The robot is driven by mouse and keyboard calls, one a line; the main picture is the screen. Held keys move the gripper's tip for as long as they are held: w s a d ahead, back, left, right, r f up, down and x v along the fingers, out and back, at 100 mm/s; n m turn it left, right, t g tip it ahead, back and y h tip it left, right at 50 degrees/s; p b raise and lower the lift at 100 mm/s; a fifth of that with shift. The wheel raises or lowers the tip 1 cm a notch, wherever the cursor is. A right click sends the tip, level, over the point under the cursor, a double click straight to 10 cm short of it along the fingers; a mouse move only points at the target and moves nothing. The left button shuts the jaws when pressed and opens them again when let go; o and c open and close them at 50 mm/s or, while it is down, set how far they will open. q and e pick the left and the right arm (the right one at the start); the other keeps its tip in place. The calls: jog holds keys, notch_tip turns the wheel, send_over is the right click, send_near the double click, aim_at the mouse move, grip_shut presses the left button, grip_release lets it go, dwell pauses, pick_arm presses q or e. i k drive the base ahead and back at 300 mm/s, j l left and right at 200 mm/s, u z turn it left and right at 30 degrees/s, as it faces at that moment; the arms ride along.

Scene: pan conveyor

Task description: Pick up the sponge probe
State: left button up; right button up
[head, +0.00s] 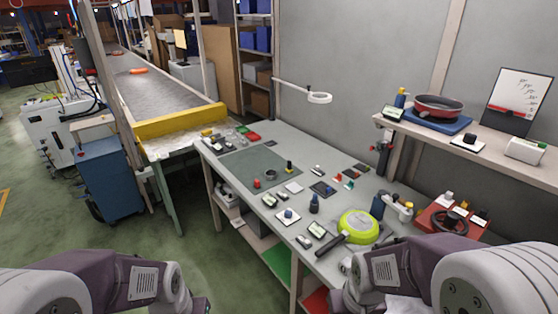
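I cannot tell for certain which item is the sponge probe; the small things on the grey workbench (262,139) are tiny in the head view. Among them are a dark blue knob-like piece on a white square (288,214), a dark bottle-like piece (314,204), a small red piece (256,184) and a black piece with a yellow band (289,168). My two arms come in at the bottom left and bottom right corners, short of these items. Neither gripper's fingertips show, so I cannot see whether they hold anything.
A lime-green pan (358,227) with a black handle lies at the bench's near right part. A red tray (450,222) is to its right. A wall shelf (485,150) bears a red pan (438,107). A conveyor (160,90) with a yellow end bar (180,121) stands at left.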

aim_at(288, 170)
jog(key=i+j+z, duration=0.15)
jog(key=i+j, duration=0.2)
jog(key=i+j+z, duration=0.1)
jog(key=i+j, duration=0.3)
jog(key=i+j+z, duration=0.15)
jog(key=i+j, duration=0.25)
jog(key=i+j+z, duration=0.15)
jog(key=i+j, duration=0.15)
jog(key=j, duration=0.2)
jog(key=i+j+z, duration=0.1)
jog(key=i+j, duration=0.25)
jog(key=j, duration=0.15)
jog(key=i+j+z, duration=0.1)
jog(key=i, duration=0.2)
jog(key=i+j+z, duration=0.1)
jog(key=i, duration=0.2)
